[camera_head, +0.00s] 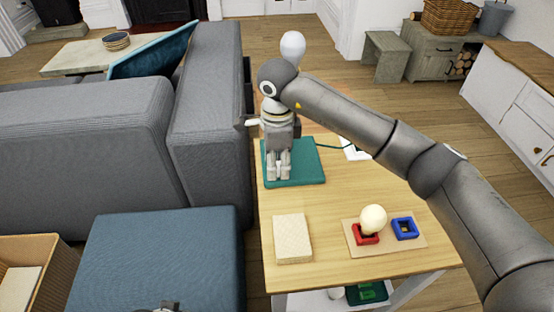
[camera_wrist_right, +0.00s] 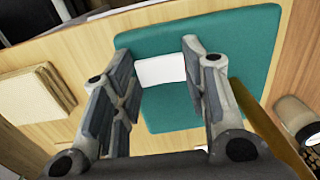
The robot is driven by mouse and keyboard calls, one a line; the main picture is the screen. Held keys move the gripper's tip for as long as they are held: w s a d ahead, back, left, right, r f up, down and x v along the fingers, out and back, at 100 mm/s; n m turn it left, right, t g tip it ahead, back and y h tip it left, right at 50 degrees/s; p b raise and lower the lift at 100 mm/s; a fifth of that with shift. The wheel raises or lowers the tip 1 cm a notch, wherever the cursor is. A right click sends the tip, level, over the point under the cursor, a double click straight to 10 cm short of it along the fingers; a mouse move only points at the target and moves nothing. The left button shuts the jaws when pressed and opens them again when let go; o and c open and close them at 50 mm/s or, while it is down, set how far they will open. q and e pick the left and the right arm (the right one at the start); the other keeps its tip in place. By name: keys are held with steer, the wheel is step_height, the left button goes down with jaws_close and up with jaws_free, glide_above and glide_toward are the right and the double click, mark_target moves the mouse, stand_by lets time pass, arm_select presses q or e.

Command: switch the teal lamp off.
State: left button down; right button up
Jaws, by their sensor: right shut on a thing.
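The teal lamp's flat square base (camera_head: 312,168) lies on the wooden table; it also shows in the right wrist view (camera_wrist_right: 240,30). A white bulb (camera_head: 292,46) shows above my arm, which hides much of the lamp. I cannot tell whether this bulb is lit. A brass stem (camera_wrist_right: 268,125) shows at the right of the wrist view. My right gripper (camera_head: 278,178) points down over the base. In the wrist view its fingers (camera_wrist_right: 160,72) are on either side of a white block (camera_wrist_right: 160,70) on the base, shut on it. Only a small grey part, perhaps my left gripper (camera_head: 165,308), shows at the bottom edge.
A cream pad (camera_head: 293,239) lies on the table (camera_head: 332,258). A tan board (camera_head: 355,245) carries a red holder (camera_head: 362,238) with a bulb (camera_head: 374,218), and a blue holder (camera_head: 405,229). A grey sofa (camera_head: 205,130) stands at the left, a blue ottoman (camera_head: 160,250) in front.

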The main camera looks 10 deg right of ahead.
stand_by(0.4)
steer(key=o, duration=1)
steer(key=shift+r, duration=0.1)
step_height(320, 180, up, 12)
